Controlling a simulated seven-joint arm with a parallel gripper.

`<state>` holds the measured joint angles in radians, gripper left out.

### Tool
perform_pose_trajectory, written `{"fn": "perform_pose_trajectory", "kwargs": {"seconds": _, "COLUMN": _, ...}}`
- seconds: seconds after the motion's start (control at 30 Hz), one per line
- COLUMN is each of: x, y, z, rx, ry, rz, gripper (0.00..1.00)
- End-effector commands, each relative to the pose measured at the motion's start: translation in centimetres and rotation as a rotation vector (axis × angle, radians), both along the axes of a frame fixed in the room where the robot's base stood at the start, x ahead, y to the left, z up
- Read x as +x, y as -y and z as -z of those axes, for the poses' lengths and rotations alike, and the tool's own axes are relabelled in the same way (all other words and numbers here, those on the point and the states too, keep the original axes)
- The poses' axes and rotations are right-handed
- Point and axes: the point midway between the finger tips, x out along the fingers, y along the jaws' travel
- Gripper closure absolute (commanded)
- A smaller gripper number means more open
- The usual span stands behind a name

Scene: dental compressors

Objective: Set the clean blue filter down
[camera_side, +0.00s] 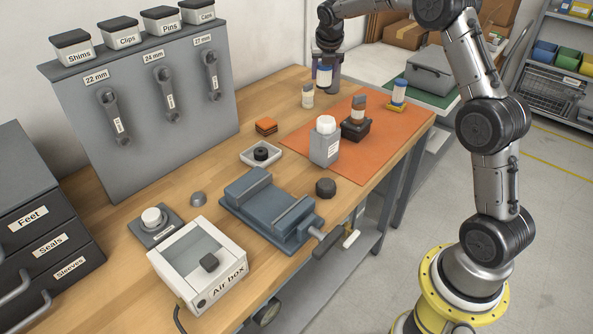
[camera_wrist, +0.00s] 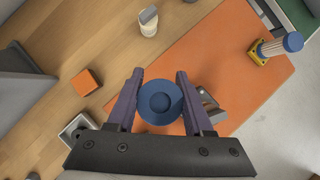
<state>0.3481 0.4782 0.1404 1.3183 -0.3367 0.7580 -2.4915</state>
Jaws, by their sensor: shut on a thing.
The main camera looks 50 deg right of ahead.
Motion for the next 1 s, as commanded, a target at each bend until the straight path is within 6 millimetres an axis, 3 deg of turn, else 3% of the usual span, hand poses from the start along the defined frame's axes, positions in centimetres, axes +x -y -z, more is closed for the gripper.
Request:
{"fn": "perform_pose_trajectory", "kwargs": {"seconds": 0.03, "x": -0.7, "y": -1.7, "z": -0.6, "rx": -0.002, "ry": 0.002, "rz": -0.026, "gripper": 1.0}}
{"fn": "perform_pose_trajectory", "kwargs": {"seconds": 0.2, "x": -3.2, "y": -6.5, "z": -1.5, "rx": -0.003, "ry": 0.002, "rz": -0.098, "gripper": 1.0}}
{"fn": "perform_pose_trajectory", "kwargs": {"seconds": 0.5, "x": -9.0, "y": -13.9, "z": -1.7, "rx": -0.005, "ry": -0.001, "rz": -0.229, "gripper": 1.0}}
{"fn": "perform_pose_trajectory", "kwargs": {"seconds": 0.8, "x": -15.9, "y": -19.6, "z": -0.3, "rx": -0.004, "ry": -0.002, "rz": -0.358, "gripper": 1.0}}
{"fn": "perform_pose_trajectory", "kwargs": {"seconds": 1.0, "x": -19.3, "y": -21.7, "z": 1.0, "rx": -0.003, "ry": -0.003, "rz": -0.42, "gripper": 1.0}}
